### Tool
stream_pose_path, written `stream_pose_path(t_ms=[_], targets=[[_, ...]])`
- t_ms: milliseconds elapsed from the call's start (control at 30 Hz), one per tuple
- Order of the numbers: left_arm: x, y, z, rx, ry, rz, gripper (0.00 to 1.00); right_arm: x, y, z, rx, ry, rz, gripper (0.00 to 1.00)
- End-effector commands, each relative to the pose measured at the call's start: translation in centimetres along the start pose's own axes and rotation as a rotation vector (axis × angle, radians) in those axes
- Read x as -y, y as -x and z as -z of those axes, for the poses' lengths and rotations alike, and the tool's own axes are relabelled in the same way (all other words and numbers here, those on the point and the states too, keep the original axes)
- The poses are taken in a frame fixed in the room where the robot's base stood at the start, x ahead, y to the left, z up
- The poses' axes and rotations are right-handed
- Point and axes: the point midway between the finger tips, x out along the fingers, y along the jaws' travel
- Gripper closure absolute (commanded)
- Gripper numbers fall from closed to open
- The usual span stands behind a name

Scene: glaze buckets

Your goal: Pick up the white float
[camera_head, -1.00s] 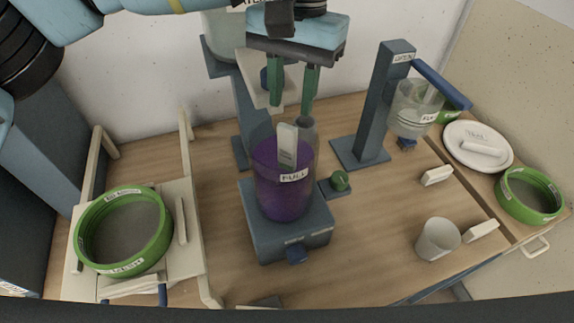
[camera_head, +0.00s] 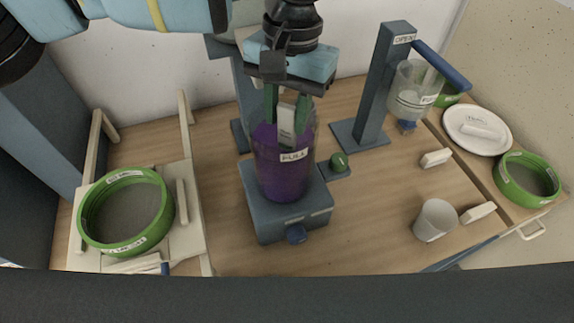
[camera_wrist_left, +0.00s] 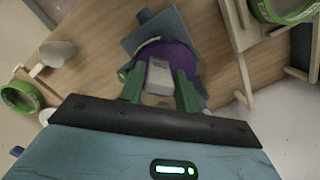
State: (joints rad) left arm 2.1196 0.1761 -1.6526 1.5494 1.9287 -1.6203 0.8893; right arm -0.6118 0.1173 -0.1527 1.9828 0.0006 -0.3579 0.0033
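The white float (camera_head: 286,126) is a pale upright block standing in the clear bucket of purple glaze (camera_head: 283,178), with its top near the rim. The bucket carries a "FULL" label and sits on a blue-grey stand. My left gripper (camera_head: 286,112) points down over the bucket, its green fingers on either side of the float's upper part. In the left wrist view the float (camera_wrist_left: 160,76) lies between the two fingers, with narrow gaps beside it, so the gripper looks open around it. The float's lower part is hidden in the glaze. My right gripper is not in view.
A green-rimmed sieve (camera_head: 125,243) rests on a wooden frame at left. A blue post (camera_head: 386,85) labelled "OPEN" holds a clear bucket (camera_head: 412,100).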

Motion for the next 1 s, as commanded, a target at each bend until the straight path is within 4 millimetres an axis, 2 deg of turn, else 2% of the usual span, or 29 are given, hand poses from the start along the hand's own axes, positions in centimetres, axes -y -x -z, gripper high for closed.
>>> stream_pose_path(t_ms=[133, 367, 433, 633, 1000], targets=[[0.01, -1.33, 0.02, 0.001, -0.001, 0.000, 0.67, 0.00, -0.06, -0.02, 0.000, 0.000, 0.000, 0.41], [0.01, -1.47, 0.03, 0.000, 0.000, -0.001, 0.67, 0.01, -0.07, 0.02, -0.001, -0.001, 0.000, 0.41], [0.01, -1.46, 0.03, 0.000, 0.000, -0.001, 0.72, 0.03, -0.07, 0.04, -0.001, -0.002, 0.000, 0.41], [0.01, -1.45, 0.04, 0.000, 0.000, -0.001, 0.99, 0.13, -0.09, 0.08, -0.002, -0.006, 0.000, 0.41], [0.00, -1.33, 0.03, 0.000, 0.000, -0.001, 1.00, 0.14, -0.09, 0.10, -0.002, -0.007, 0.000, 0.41]])
